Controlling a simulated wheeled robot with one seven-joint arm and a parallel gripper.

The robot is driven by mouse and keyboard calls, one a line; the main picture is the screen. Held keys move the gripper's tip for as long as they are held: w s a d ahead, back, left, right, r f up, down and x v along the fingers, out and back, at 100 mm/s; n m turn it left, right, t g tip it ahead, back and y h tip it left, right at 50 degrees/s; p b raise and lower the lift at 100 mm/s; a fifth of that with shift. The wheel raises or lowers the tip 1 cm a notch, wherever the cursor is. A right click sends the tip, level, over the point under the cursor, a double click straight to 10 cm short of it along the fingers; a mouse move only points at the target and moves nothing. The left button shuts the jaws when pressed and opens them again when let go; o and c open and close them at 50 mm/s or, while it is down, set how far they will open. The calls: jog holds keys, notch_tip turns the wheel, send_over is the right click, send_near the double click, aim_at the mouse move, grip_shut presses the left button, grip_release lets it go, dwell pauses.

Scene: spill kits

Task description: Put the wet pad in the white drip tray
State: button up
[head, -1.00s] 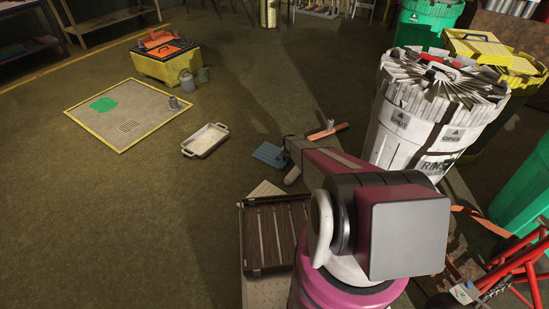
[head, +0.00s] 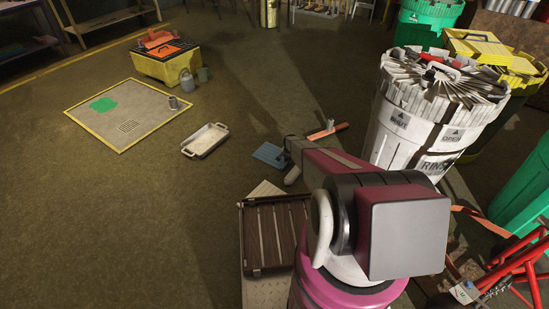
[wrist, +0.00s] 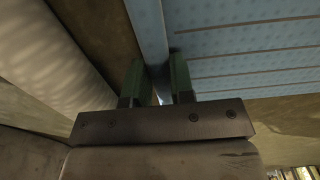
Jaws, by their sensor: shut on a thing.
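The wet pad is a flat light-blue pad (head: 270,155) to the right of the tray in the head view. It fills the upper right of the wrist view (wrist: 245,50), with rows of dimples and a folded or raised edge. My gripper (wrist: 157,88) is shut on that edge, one green-faced finger on each side. In the head view my gripper (head: 287,154) is at the pad's right side, partly hidden by my arm. I cannot tell whether the pad touches the floor. The white drip tray (head: 193,149) is shallow, has end handles and looks empty on the floor.
A yellow-edged mat (head: 108,140) with a green patch and a small can lies left of the tray. A yellow bin (head: 160,68) stands behind. A large white drum (head: 410,135) stands at right. Open floor lies between tray and pad.

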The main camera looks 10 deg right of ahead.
jog(key=shift+w+a+r, duration=0.15)
jog(key=shift+r, duration=2.1)
grip_shut()
